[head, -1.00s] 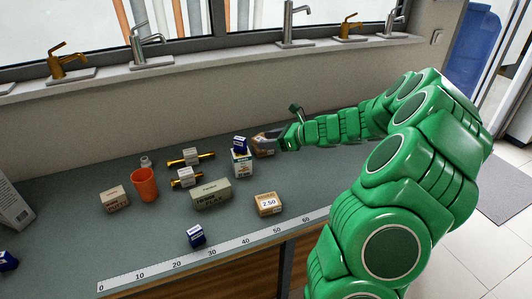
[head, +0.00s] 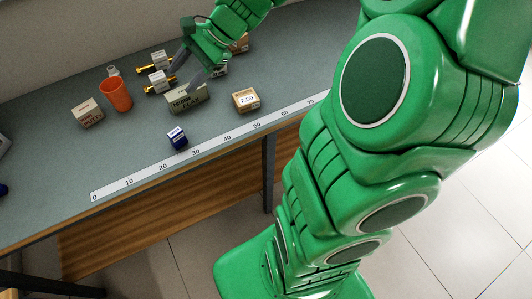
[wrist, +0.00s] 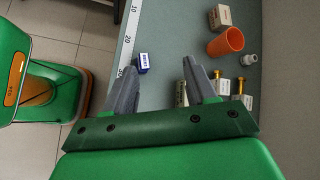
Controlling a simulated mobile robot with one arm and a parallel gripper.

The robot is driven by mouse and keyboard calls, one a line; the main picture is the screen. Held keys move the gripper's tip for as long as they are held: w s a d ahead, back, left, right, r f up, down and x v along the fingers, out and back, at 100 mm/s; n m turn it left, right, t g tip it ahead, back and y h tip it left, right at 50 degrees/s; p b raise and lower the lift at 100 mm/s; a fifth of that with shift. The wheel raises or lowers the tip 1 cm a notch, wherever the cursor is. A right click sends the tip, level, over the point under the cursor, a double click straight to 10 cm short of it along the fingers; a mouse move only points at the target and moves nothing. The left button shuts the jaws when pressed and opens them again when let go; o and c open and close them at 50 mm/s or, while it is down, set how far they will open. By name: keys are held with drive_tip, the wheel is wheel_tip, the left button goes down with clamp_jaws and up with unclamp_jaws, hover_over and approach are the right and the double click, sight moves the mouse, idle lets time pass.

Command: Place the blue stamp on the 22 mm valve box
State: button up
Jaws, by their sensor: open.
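A blue stamp (head: 177,138) with a white label stands on the bench near the white ruler strip. It also shows in the wrist view (wrist: 143,62), just beyond the left fingertip. My gripper (head: 184,76) is open and empty, above the bench behind the stamp, near a long tan box (head: 186,99). In the wrist view, my gripper (wrist: 163,66) has its two grey fingers spread apart. A pale box (head: 221,67) shows partly behind my gripper; its top is hidden. I cannot read 22 mm on any box.
An orange cup (head: 116,95), a small tan box (head: 88,113) and brass valves with white labels (head: 158,60) stand left of my gripper. A box marked 2.50 (head: 246,100) stands to the right. The bench around the stamp is clear.

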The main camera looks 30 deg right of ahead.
drive_tip(key=s+a+n+g+h, duration=0.3)
drive_tip(key=s+n, duration=0.4)
drive_tip(key=s, duration=0.8)
drive_tip(key=s+d+n+h, duration=0.5)
drive_tip(key=s+d, duration=0.3)
drive_tip(key=s, duration=0.4)
drive_tip(key=shift+s+d+f+n+h, duration=0.15)
drive_tip(key=shift+s+f+n+h, duration=0.2)
drive_tip(key=shift+h, duration=0.25)
